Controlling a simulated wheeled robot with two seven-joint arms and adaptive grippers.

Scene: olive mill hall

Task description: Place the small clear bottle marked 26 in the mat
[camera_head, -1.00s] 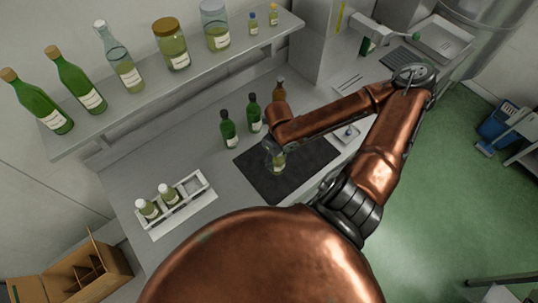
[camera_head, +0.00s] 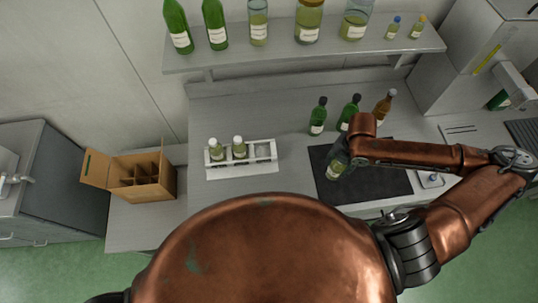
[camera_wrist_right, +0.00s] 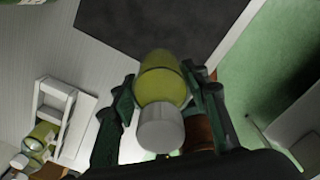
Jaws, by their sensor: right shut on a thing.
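A small clear bottle of yellow-green liquid with a white cap (camera_wrist_right: 163,88) is between the fingers of my right gripper (camera_wrist_right: 170,95), which is shut on it. In the head view the bottle (camera_head: 334,173) shows below the right gripper (camera_head: 342,157), over the left part of the dark mat (camera_head: 385,186). I cannot tell whether it touches the mat. The mat also shows at the top of the wrist view (camera_wrist_right: 165,22). The number on the bottle's label cannot be read. My left gripper is out of view.
A white rack (camera_head: 263,168) left of the mat holds two similar white-capped bottles. Two green bottles (camera_head: 317,118) and a brown bottle (camera_head: 383,108) stand behind the mat. A shelf (camera_head: 285,56) with more bottles runs above. A divided cardboard box (camera_head: 150,190) is at the left.

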